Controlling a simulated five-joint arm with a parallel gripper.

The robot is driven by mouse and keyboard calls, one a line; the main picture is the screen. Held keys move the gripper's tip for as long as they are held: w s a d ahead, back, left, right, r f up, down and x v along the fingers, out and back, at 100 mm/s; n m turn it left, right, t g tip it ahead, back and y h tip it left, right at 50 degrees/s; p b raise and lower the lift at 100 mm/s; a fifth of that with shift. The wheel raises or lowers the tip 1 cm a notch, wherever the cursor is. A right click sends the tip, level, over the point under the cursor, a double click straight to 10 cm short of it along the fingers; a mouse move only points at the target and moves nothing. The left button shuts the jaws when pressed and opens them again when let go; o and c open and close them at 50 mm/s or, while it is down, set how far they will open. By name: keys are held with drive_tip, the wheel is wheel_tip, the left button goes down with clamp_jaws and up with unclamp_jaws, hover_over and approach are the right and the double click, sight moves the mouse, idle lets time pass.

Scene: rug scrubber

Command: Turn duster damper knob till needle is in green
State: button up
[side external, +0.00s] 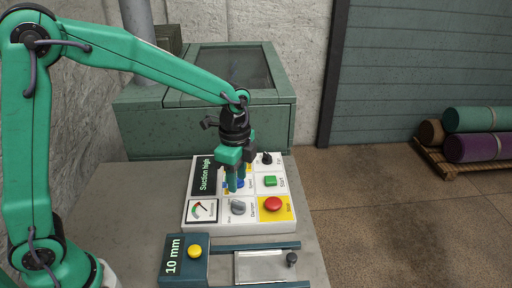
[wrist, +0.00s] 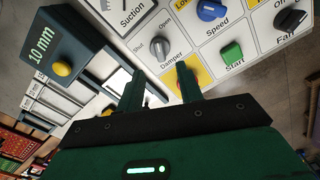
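The grey damper knob (side external: 238,206) sits on the white control panel (side external: 190,226), and it also shows in the wrist view (wrist: 159,46) between the words Shut and Open. The suction gauge (side external: 203,210) is left of it; the needle is too small to read against its coloured arc. My gripper (side external: 235,188) points down over the panel, in front of part of the blue speed knob. In the wrist view its fingers (wrist: 158,80) are apart and nothing shows between them; the damper knob lies beyond the tips.
The blue speed knob (wrist: 210,10), green start button (side external: 270,181), red stop button (side external: 272,204) and black fan knob (side external: 266,158) surround the damper. A dark box (side external: 172,268) reading "10 mm" has a yellow button (side external: 195,251). A green machine (side external: 200,130) stands behind the panel.

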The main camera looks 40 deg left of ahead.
sight(238, 202)
drive_tip(key=shift+f, duration=3.7)
clamp_jaws()
